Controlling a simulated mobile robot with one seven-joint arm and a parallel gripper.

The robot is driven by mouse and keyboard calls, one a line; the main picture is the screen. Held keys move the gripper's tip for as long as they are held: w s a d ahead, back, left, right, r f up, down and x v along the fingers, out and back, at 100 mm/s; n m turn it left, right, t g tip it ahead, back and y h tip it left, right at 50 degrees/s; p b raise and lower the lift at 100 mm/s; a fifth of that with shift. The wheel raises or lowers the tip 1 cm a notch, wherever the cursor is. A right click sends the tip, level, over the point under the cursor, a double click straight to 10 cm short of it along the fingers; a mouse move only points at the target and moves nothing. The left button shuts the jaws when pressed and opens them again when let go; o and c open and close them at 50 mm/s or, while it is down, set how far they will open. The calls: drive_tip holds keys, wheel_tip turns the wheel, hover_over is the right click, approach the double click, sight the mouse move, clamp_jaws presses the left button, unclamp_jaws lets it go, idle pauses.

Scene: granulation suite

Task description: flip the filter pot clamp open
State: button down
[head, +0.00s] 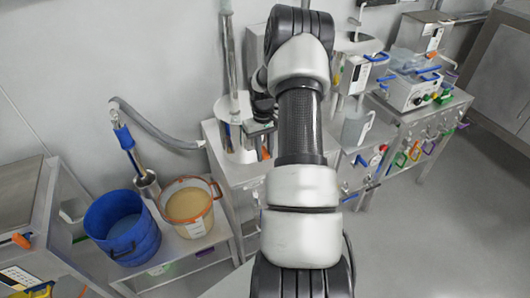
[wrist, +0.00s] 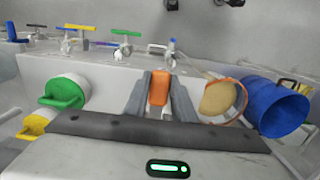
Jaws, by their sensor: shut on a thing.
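The filter pot looks like the white cylinder (head: 238,146) on the small bench, left of my arm in the head view. An orange tab (head: 265,154), which I take as the clamp's lever, shows at its right side. In the wrist view the orange tab (wrist: 158,90) stands between the two grey fingers of my gripper (wrist: 159,80), which is shut on it. My gripper also shows beside the pot in the head view (head: 262,142). The rest of the clamp is hidden, so I cannot tell its angle.
A blue bucket (head: 122,228) and a pail with an orange rim (head: 189,206) stand on a lower shelf at left. A grey hose (head: 160,133) runs along the wall. Benches with instruments (head: 412,92) and coloured handles stand at right. Grey floor (head: 420,235) is free at lower right.

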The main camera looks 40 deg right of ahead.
drive_tip(key=shift+w+r+t, duration=0.3)
drive_tip(key=shift+w+r, duration=0.15)
drive_tip(key=shift+w, duration=0.4)
drive_tip(key=c, duration=1.7)
unclamp_jaws()
drive_tip(key=shift+o, duration=1.1)
drive_tip(key=shift+w+f, duration=0.15)
drive_tip(key=shift+s+f, duration=0.1)
drive_tip(key=shift+s, duration=0.2)
drive_tip(key=r, duration=1.1)
drive_tip(key=r+b, duration=0.1)
drive_tip(key=r, duration=0.5)
drive_tip(key=shift+w+d+r, duration=0.1)
drive_tip(key=shift+w+r, duration=0.15)
drive_tip(key=shift+w, duration=0.1)
